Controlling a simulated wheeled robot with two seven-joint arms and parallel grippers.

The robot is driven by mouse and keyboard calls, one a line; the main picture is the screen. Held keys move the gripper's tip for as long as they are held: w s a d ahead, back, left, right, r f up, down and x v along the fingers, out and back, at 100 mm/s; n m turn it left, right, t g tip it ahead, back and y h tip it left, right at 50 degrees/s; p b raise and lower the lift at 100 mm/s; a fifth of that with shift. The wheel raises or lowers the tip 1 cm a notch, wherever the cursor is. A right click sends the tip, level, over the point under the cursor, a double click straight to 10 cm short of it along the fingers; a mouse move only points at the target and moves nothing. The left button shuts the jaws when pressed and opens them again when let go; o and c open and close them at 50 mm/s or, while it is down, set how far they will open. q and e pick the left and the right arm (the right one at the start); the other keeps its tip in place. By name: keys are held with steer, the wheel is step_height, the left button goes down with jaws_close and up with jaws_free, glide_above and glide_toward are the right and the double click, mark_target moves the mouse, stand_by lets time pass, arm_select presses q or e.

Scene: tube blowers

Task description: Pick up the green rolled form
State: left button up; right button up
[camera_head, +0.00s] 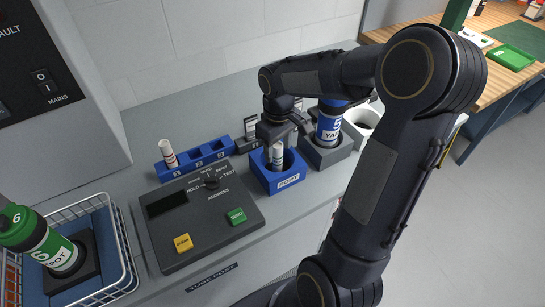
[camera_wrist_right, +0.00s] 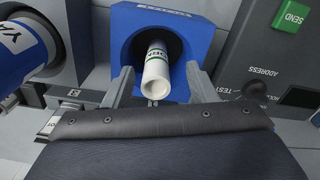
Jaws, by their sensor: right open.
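In the head view the form (camera_head: 277,156) shows as a pale tube in the PORT block (camera_head: 288,182), partly hidden by my right gripper. My right gripper (camera_wrist_right: 160,78) is open, with one finger on each side of the form and gaps showing between. It comes in from above the port in the head view (camera_head: 281,134). My left gripper is not in view.
A blue canister (camera_head: 331,122) stands in a grey holder close to the right gripper. A blue rack (camera_head: 204,160) holds a red-marked roll (camera_head: 168,152). A control panel (camera_head: 199,216) lies in front. A green canister (camera_head: 42,243) is over a wire basket (camera_head: 128,262).

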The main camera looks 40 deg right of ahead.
mark_target(277, 155)
steer(key=f, duration=0.3)
steer(key=shift+w+d+f, duration=0.2)
steer(key=shift+w+f, duration=0.15)
steer(key=shift+f, duration=0.35)
steer(key=c, duration=1)
steer(key=shift+c, duration=0.3)
